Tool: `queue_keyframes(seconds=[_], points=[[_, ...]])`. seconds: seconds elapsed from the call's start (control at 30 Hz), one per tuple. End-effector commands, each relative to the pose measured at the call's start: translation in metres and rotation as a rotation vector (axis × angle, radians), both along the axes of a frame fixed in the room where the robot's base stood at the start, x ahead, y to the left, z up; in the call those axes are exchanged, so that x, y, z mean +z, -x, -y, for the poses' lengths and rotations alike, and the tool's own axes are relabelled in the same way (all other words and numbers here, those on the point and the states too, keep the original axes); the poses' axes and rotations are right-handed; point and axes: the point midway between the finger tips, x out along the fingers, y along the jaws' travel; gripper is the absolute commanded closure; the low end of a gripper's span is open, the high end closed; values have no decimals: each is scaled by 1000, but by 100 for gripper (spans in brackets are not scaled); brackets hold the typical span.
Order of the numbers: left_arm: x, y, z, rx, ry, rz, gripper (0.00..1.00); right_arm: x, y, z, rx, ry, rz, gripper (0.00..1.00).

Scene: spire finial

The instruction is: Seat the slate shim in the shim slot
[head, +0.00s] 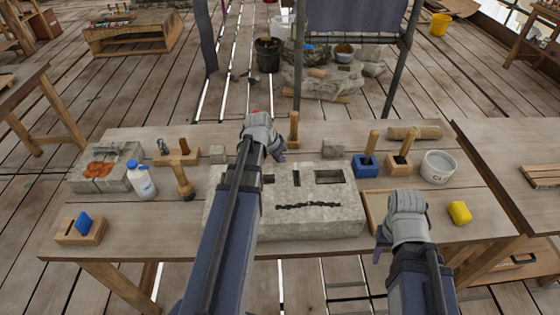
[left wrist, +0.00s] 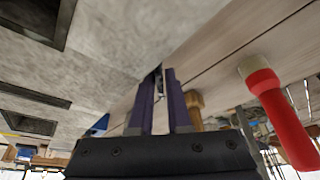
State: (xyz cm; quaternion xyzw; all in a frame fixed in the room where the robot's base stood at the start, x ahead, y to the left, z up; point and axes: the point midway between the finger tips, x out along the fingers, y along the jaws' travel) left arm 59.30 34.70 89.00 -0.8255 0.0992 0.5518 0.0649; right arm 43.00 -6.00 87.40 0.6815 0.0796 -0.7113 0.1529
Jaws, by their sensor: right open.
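The pale stone block (head: 235,215) lies mid-bench with dark openings in its top, among them a narrow slot (head: 296,179) and a wider rectangular one (head: 328,176); I cannot tell surely which is the shim slot. My left gripper (head: 280,157) is over the block's back edge. My right gripper (head: 380,248) is open and empty at the block's front right.
A wooden peg (head: 293,130) stands behind the block. Two handled tools, a white bucket (head: 438,166) and a yellow sponge (head: 460,213) are at right.

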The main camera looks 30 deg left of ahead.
Motion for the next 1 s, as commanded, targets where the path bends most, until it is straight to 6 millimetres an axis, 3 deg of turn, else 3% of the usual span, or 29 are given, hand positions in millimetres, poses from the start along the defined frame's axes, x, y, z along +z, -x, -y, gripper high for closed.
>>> queue_keyframes(seconds=[0.17, 0.57, 0.77, 1.0], points=[[0, 0, 0, 0, 0, 0, 63, 0, 0, 0, 0, 0, 0, 50], [4, 0, 0, 0, 0, 0, 62, 4, 0, 0, 0, 0, 0, 50], [20, 6, -1, 1, 0, 0, 62, 20, 0, 0, 0, 0, 0, 50], [53, 18, -4, 0, -1, 0, 62, 53, 0, 0, 0, 0, 0, 50]])
